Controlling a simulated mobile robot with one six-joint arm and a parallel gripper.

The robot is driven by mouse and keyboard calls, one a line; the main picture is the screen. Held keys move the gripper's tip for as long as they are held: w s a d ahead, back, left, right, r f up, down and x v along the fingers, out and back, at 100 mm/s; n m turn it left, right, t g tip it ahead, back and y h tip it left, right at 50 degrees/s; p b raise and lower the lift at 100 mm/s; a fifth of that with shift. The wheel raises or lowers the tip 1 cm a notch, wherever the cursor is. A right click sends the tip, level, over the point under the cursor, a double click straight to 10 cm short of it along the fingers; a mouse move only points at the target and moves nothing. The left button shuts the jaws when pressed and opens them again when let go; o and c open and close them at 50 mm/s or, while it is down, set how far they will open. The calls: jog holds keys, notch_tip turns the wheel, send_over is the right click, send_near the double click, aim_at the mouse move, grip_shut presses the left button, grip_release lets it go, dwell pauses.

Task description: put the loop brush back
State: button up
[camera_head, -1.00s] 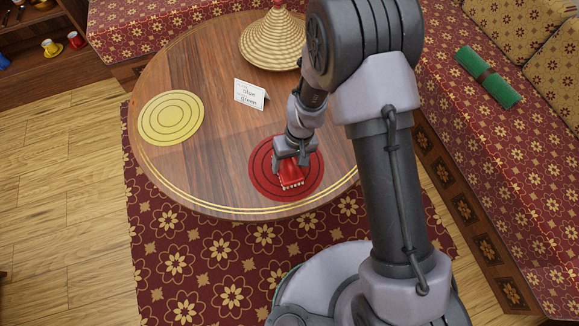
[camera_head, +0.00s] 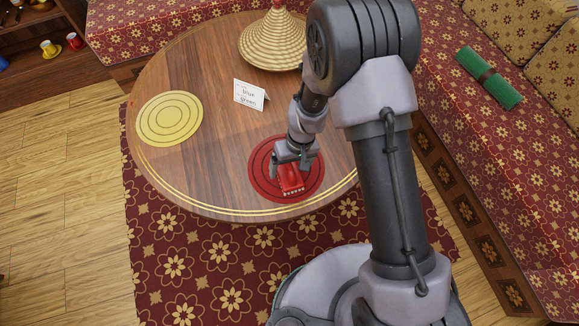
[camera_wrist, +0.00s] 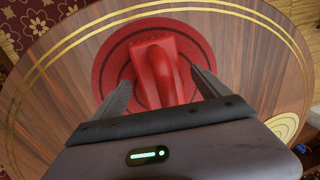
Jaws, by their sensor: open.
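The loop brush (camera_head: 291,181) is red, with a row of pale bristles along its near edge. It sits on the round red mat (camera_head: 258,176) on the wooden table. In the wrist view the brush (camera_wrist: 158,72) shows its thick loop handle facing me, over the ringed red mat (camera_wrist: 104,62). My gripper (camera_head: 292,172) is just above the brush, pointing down. In the wrist view my gripper (camera_wrist: 161,84) is open, with one finger on each side of the handle and gaps visible between fingers and handle.
A round yellow mat (camera_head: 169,118) lies empty on the left of the table (camera_head: 205,165). A small lettered card (camera_head: 250,95) stands near the middle, and a woven cone lid (camera_head: 273,42) stands behind. Cushioned benches border the back and right.

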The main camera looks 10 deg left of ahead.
notch_tip(320, 180, up, 11)
jog(key=d+p, duration=0.2)
jog(key=p, duration=0.2)
notch_tip(320, 180, up, 13)
jog(key=m+t, duration=0.2)
jog(key=m, duration=0.1)
send_over(296, 169)
jog(key=w+d, duration=0.2)
jog(key=d, duration=0.2)
jog(key=s+d+r+m+y, duration=0.1)
jog(key=s+d+r, duration=0.1)
jog(key=d+r, duration=0.3)
jog(key=s+d+r+m+t, duration=0.4)
jog(key=s+d+r+m, duration=0.2)
jog(key=s+r, duration=0.7)
jog(key=shift+s+d+r+m+t+h, duration=0.2)
jog(key=shift+d+r+m+t+h, duration=0.15)
jog(key=shift+d, duration=0.75)
